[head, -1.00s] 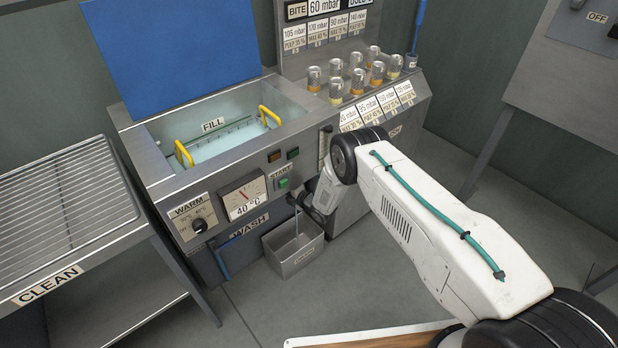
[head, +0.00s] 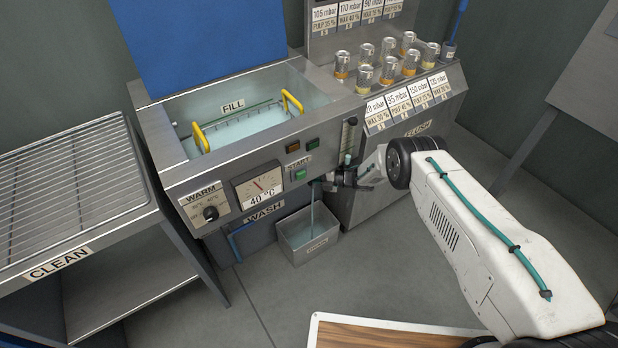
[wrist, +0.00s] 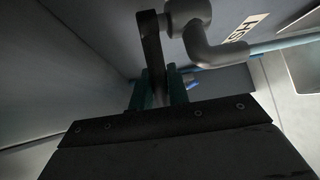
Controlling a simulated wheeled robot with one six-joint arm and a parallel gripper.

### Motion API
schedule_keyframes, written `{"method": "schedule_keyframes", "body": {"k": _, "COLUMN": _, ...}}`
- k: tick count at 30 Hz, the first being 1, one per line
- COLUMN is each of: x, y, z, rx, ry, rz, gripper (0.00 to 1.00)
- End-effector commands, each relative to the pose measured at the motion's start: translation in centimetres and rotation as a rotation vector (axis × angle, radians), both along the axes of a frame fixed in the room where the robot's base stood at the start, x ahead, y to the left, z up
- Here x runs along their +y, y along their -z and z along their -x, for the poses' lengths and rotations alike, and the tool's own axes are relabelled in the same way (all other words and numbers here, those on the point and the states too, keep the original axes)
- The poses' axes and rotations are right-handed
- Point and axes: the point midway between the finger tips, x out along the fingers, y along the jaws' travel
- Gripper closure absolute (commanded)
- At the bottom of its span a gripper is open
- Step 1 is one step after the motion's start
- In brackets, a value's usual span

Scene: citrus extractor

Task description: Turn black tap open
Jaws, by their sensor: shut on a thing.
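The black tap (wrist: 151,40) shows in the wrist view as a dark lever beside a grey bent spout pipe (wrist: 196,32). My gripper (wrist: 158,84) has its teal fingers on either side of the lever's lower end and is shut on it. In the head view my gripper (head: 349,173) is at the lower front of the steel wash unit (head: 225,170), right of the START button. The tap is small and partly covered there. A pale stream (head: 311,208) runs down from the tap's spout into a grey bin (head: 325,250).
A wire rack table (head: 70,190) marked CLEAN stands at left. Several jars (head: 365,77) stand on the unit's right top. The open basin (head: 235,115) has yellow handles. Grey floor lies free in front, with a wood-topped board (head: 400,335) near my base.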

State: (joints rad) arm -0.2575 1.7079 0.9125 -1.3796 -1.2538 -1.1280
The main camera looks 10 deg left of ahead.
Motion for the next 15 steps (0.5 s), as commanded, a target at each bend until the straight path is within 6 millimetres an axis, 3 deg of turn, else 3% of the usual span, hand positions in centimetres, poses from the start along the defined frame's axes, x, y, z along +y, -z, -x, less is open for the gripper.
{"method": "schedule_keyframes", "body": {"k": 13, "x": -0.27, "y": 0.25, "z": 0.15, "rx": 0.005, "ry": -0.009, "rz": 0.0, "gripper": 1.0}}
{"method": "schedule_keyframes", "body": {"k": 14, "x": -0.25, "y": 0.26, "z": 0.15, "rx": 0.005, "ry": -0.009, "rz": 0.0, "gripper": 0.8}}
{"method": "schedule_keyframes", "body": {"k": 15, "x": -0.23, "y": 0.25, "z": 0.15, "rx": 0.005, "ry": -0.009, "rz": 0.0, "gripper": 0.69}}
